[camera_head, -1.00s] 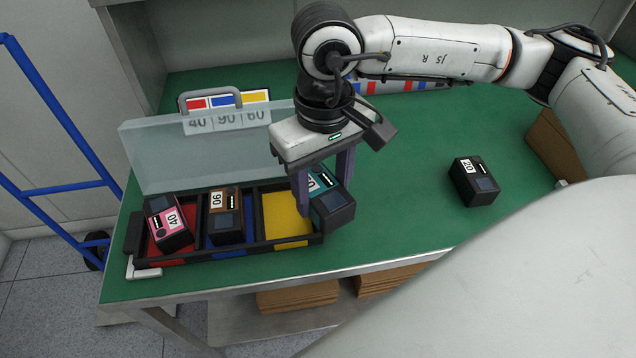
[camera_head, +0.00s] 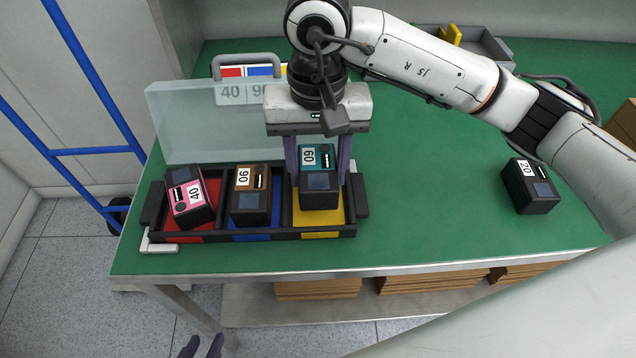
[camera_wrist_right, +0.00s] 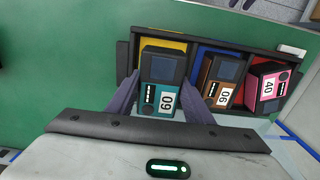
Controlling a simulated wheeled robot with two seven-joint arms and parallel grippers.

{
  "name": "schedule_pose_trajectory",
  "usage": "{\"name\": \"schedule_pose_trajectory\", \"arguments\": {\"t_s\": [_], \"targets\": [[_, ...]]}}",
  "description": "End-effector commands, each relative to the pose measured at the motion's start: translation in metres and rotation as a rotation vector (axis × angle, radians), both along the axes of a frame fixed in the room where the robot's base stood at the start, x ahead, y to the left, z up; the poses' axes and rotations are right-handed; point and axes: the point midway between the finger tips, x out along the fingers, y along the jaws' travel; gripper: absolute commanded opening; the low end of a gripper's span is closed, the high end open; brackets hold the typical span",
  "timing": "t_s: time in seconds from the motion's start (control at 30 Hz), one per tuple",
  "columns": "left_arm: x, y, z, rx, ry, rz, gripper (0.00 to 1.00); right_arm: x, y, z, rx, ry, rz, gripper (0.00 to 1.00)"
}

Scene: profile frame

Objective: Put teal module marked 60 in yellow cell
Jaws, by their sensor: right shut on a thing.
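The teal module marked 60 (camera_head: 319,192) has a dark body with a small screen. My right gripper (camera_head: 318,172) is shut on it, one finger on each side. The module is over or inside the yellow cell (camera_head: 320,222), the rightmost of the black tray; I cannot tell whether it touches the floor. Yellow shows in front of and beside it. In the right wrist view the teal module (camera_wrist_right: 160,80) sits between the fingers (camera_wrist_right: 160,98), with yellow beyond it. My left gripper (camera_head: 202,346) shows only its fingertips at the bottom edge, apart and empty.
A pink module marked 40 (camera_head: 187,196) lies tilted in the red cell. A brown module marked 90 (camera_head: 249,195) is in the blue cell. A clear panel (camera_head: 200,125) stands behind the tray. A dark module marked 20 (camera_head: 530,186) lies on the green table at right.

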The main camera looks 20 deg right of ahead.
Motion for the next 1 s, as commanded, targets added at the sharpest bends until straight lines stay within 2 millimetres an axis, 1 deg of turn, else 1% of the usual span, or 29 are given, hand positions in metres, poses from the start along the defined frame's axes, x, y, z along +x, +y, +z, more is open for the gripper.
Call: {"name": "schedule_pose_trajectory", "arguments": {"t_s": [0.13,0.33,0.57,0.7,0.73,0.77,1.0], "targets": [[-0.001,0.001,-0.001,0.001,0.003,0.002,0.31,0.0,0.0,-0.012,-0.001,0.001,0.0,0.19],[-0.002,0.003,-0.004,0.004,0.011,0.003,0.31,0.0,0.0,-0.038,0.0,0.001,0.0,0.19],[-0.002,0.003,-0.005,0.004,0.01,0.004,0.31,0.0,0.0,-0.04,0.0,-0.002,0.001,0.19],[0.0,0.003,-0.01,0.004,0.006,0.004,0.31,0.0,0.0,-0.045,0.0,-0.003,0.001,0.19],[0.0,0.003,-0.008,0.005,0.004,0.003,0.31,0.0,0.0,-0.044,-0.001,-0.002,0.001,0.5],[0.001,0.003,-0.006,0.005,0.004,0.003,0.31,0.0,0.0,-0.043,-0.001,-0.002,0.001,0.54],[0.004,0.002,0.0,0.001,-0.009,0.003,0.31,0.0,0.0,-0.043,0.0,-0.001,0.001,0.54]]}}
